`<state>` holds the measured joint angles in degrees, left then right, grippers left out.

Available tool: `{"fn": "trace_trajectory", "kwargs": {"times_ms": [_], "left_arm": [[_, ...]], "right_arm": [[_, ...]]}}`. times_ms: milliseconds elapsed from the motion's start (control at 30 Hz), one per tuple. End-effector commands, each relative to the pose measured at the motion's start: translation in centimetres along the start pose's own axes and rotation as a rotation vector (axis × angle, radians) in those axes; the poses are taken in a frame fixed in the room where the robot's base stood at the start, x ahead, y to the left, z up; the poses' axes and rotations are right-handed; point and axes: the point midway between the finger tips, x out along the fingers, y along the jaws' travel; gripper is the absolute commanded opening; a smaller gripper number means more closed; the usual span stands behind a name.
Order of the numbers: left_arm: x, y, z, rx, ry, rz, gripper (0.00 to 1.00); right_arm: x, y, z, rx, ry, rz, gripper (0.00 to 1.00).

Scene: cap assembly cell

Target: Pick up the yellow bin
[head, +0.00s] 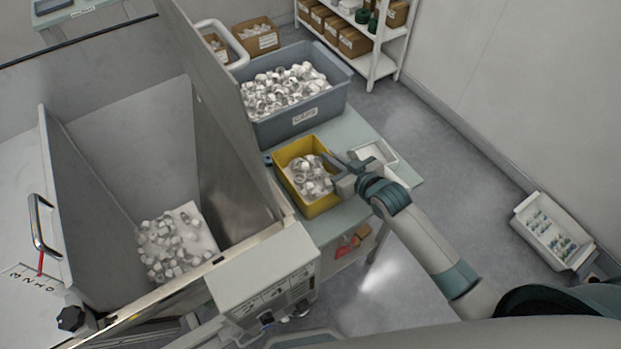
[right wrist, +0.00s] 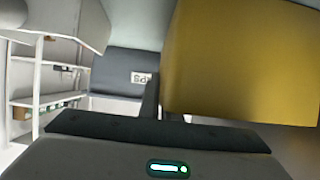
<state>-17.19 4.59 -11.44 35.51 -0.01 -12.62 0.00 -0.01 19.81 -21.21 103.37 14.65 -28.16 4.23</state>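The yellow bin (head: 321,208) stands upright on the pale green table in the head view, holding several white and grey caps (head: 307,176). My right gripper (head: 335,167) is at the bin's right-hand wall, with a finger reaching over the rim. In the right wrist view, the bin's yellow side (right wrist: 240,65) fills the upper right, close to the camera. One dark finger (right wrist: 150,98) shows beside its edge. The other finger is mostly hidden, so the grip on the wall is unclear. My left gripper cannot be made out.
A large grey-blue bin of caps (head: 303,117) stands directly behind the yellow bin. A metal hopper (head: 235,150) rises close on the left. A small white tray (head: 385,153) lies right of my gripper. The floor right of the table is open, with a white crate (head: 552,232) farther out.

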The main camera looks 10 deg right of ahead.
Motion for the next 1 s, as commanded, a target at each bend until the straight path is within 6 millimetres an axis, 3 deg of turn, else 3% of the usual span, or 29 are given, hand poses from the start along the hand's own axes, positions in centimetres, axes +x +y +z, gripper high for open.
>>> {"fn": "trace_trajectory", "kwargs": {"times_ms": [500,800,1000], "left_arm": [[0.2,0.0,0.0,0.000,0.001,0.000,0.17],[1.2,0.0,0.1,0.000,0.001,0.000,0.17],[2.3,0.1,0.1,0.000,0.001,0.001,0.17]], "right_arm": [[-0.2,0.1,-0.5,-0.004,0.000,0.001,0.00],[-1.6,0.1,-4.0,-0.003,0.006,0.001,0.00],[-4.1,3.6,-5.0,-0.006,0.002,0.003,0.00]]}}
